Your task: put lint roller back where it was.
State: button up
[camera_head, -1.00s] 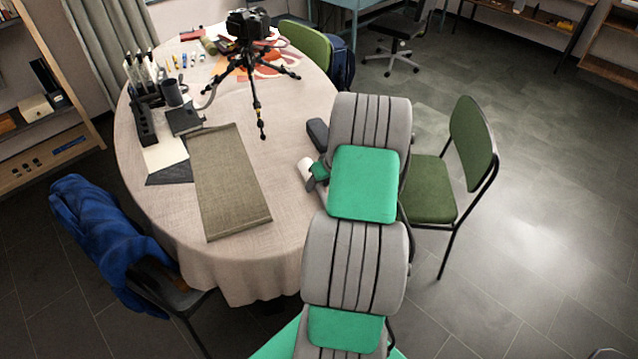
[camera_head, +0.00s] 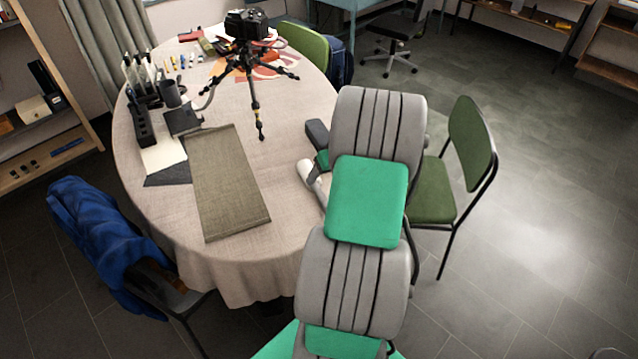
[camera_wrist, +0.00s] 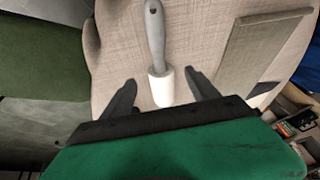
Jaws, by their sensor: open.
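The lint roller (camera_wrist: 162,89) lies on the cloth-covered table (camera_wrist: 205,45), its white roll toward my gripper and its grey handle pointing away toward the top of the wrist view. My gripper (camera_wrist: 160,79) is open, with one dark finger on each side of the white roll and a visible gap on both sides. I cannot tell how high the fingers are above the table. In the head view the white roll (camera_head: 309,173) shows at the table's right side, partly covered by my arm, and the fingers are hidden.
A grey-green runner (camera_head: 225,180) lies left of the roller. A camera on a tripod (camera_head: 248,60) stands behind. A green chair (camera_head: 470,150) is to the right, and a chair with a blue jacket (camera_head: 100,240) is at the left.

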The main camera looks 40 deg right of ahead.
jog(key=v, duration=0.6)
jog(key=w+a+r+n, duration=0.1)
jog(key=w+a+r, duration=0.15)
jog(key=a, duration=0.45)
jog(key=w+a+r+n, duration=0.1)
jog(key=a+r, duration=0.2)
jog(key=a, duration=0.4)
jog(key=s+a+r, duration=0.1)
jog(key=s+a, duration=0.2)
jog(key=a, duration=0.4)
jog(key=s+a+r+n+g, duration=0.1)
jog(key=s+a, duration=0.3)
jog(key=a, duration=0.3)
jog(key=s+a+r, duration=0.1)
jog(key=s+a, duration=0.2)
jog(key=a, duration=0.4)
jog(key=shift+s+r+h, duration=0.25)
jog(key=shift+h, duration=0.05)
